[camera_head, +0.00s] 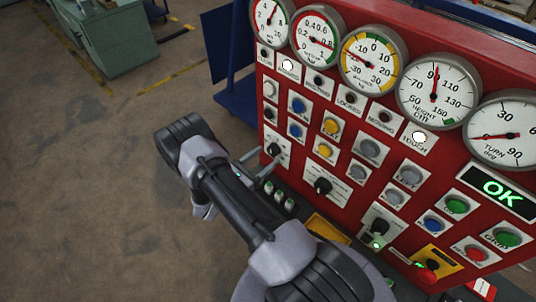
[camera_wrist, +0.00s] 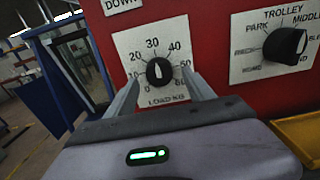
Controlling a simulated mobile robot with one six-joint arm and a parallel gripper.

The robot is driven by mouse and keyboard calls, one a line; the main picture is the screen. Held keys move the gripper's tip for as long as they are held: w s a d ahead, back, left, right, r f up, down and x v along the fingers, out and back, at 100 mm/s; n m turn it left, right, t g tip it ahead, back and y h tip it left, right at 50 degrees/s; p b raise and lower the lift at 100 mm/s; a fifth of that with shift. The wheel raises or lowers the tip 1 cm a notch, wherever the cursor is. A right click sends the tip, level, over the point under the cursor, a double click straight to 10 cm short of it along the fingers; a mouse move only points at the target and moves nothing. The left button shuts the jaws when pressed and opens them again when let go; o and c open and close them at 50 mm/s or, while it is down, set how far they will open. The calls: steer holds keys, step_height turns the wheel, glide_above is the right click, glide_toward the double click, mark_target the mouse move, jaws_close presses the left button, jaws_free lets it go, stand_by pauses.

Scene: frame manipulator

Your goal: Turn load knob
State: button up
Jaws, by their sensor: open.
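The load knob (camera_wrist: 159,72) is a round black knob with a white pointer line, on a white plate marked "LOAD KG" in the wrist view. Its pointer is nearly upright, leaning slightly left, roughly toward 30. In the head view the knob (camera_head: 273,150) sits low on the left of the red panel. My gripper (camera_wrist: 161,78) is open, with one finger on each side of the knob in the wrist view. In the head view my gripper (camera_head: 263,160) reaches toward the panel at the knob. I cannot tell whether the fingers touch it.
A trolley selector knob (camera_wrist: 285,45) is to the right of the load plate. The red panel (camera_head: 300,130) carries several gauges and buttons. A lit "OK" display (camera_head: 499,192) is at the right. A red emergency button (camera_head: 427,274) is low on the panel. Open floor (camera_head: 80,200) lies left.

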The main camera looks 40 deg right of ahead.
steer(key=shift+w+d, duration=0.1)
steer(key=shift+d, duration=0.95)
jaws_close()
steer(key=shift+m, duration=0.3)
